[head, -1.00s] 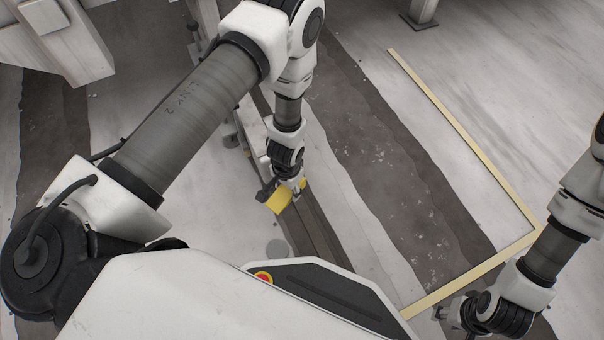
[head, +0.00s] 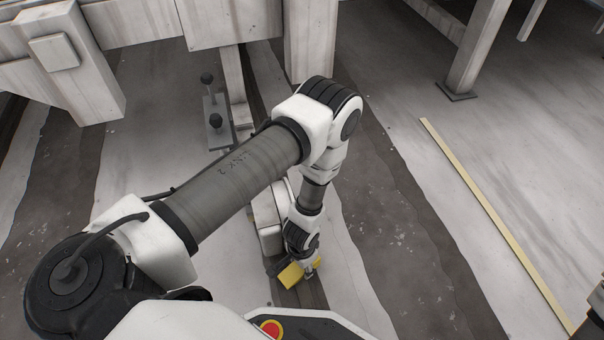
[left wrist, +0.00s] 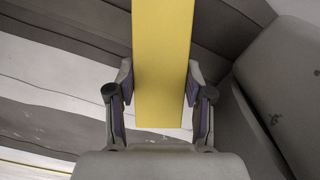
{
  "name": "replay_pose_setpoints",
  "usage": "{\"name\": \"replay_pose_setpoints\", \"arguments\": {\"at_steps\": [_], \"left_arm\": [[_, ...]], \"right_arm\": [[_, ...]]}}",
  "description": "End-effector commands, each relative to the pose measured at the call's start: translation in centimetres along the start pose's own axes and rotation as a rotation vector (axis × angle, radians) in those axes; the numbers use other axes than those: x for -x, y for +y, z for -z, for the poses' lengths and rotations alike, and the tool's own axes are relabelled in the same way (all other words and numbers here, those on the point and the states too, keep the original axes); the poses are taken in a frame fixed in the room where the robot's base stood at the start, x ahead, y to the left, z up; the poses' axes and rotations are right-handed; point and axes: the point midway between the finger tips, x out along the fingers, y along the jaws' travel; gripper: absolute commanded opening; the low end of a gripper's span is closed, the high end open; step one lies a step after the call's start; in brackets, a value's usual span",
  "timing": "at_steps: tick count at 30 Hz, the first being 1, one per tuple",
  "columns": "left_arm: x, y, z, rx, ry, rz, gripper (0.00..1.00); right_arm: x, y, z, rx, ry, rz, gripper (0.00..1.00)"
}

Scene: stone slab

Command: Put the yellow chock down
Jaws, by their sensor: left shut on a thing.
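The yellow chock (head: 291,275) is in my left gripper (head: 309,268), low down in front of my base in the head view. In the left wrist view the chock (left wrist: 162,60) runs up between the two fingers of my left gripper (left wrist: 160,100), which are shut on its sides. I cannot tell whether the chock touches the surface below. My right gripper is outside the head view; only a bit of that arm shows at the lower right edge.
A yellow line (head: 495,223) runs along the pale floor on the right. A grey plate with two black-knobbed levers (head: 216,125) stands beyond my left arm. Pale timber posts and beams (head: 310,45) stand at the back. The floor right of the chock is open.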

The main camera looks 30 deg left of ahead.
Motion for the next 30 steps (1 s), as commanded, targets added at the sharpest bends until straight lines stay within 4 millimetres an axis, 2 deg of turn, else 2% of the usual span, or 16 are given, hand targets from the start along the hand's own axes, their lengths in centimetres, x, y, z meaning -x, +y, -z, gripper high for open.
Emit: {"name": "replay_pose_setpoints", "arguments": {"at_steps": [1,4,16,30], "left_arm": [[-1.1,0.0,0.0,0.0,0.0,0.0,0.07],[-1.6,0.0,0.0,0.0,0.0,0.0,0.07],[-1.6,0.0,0.0,0.0,0.0,0.0,0.07],[-2.5,0.0,0.0,0.0,0.0,0.0,0.07]], "right_arm": [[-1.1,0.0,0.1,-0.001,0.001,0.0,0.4],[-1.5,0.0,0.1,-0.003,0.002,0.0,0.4],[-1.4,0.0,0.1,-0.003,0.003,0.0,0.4],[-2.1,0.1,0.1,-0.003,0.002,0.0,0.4]]}}
